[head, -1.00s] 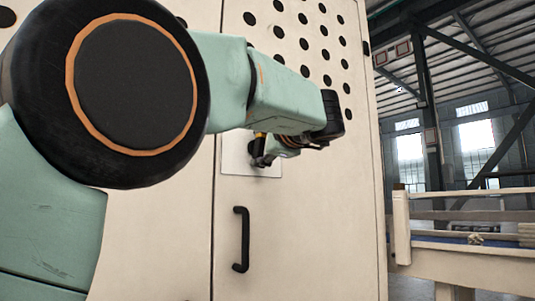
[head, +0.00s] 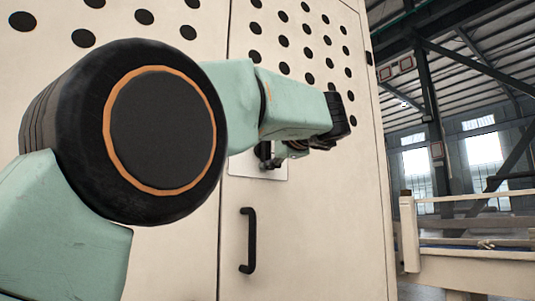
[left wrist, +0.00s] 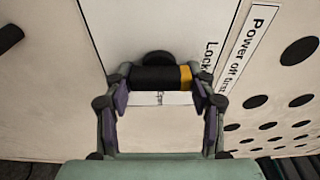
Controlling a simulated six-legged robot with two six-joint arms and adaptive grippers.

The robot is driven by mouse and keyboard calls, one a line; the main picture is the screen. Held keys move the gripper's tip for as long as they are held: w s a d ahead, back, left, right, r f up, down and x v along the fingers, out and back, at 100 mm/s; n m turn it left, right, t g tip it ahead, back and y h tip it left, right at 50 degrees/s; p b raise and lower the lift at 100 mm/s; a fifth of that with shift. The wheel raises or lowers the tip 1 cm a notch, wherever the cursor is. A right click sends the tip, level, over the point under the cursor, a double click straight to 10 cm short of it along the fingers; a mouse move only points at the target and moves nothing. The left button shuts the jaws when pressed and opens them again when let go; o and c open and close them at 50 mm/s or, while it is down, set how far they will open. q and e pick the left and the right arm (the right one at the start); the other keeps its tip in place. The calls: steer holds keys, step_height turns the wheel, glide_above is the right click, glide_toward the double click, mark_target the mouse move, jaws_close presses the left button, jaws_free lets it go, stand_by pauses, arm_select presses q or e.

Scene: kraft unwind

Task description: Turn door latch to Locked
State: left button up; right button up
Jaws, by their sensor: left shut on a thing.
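The door latch shows in the left wrist view as a black bar with a yellow end (left wrist: 155,78), on a round black hub against a pale plate (left wrist: 176,98). The bar lies crosswise between the fingers of my left gripper (left wrist: 160,86), which is shut on it. A label beside it begins "Lock" (left wrist: 211,58); the rest is hidden. In the head view the left gripper (head: 270,156) is small and partly covered by my arm at the latch plate (head: 262,173) on the door (head: 310,220). My right gripper is in neither view.
A black vertical pull handle (head: 248,240) sits on the door below the latch. A "Power off first" label (left wrist: 254,45) is near the latch. The cabinet has rows of dark holes. A pale railed frame (head: 460,265) stands at right.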

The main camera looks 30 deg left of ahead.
arm_select(q)
steer(key=shift+s+d+r, duration=0.1)
steer(key=shift+r, duration=0.3)
steer(key=o, duration=1.2)
steer(key=shift+d+f, duration=0.1)
steer(key=shift+d, duration=0.05)
steer(key=shift+f, duration=0.15)
steer(key=o, duration=0.4)
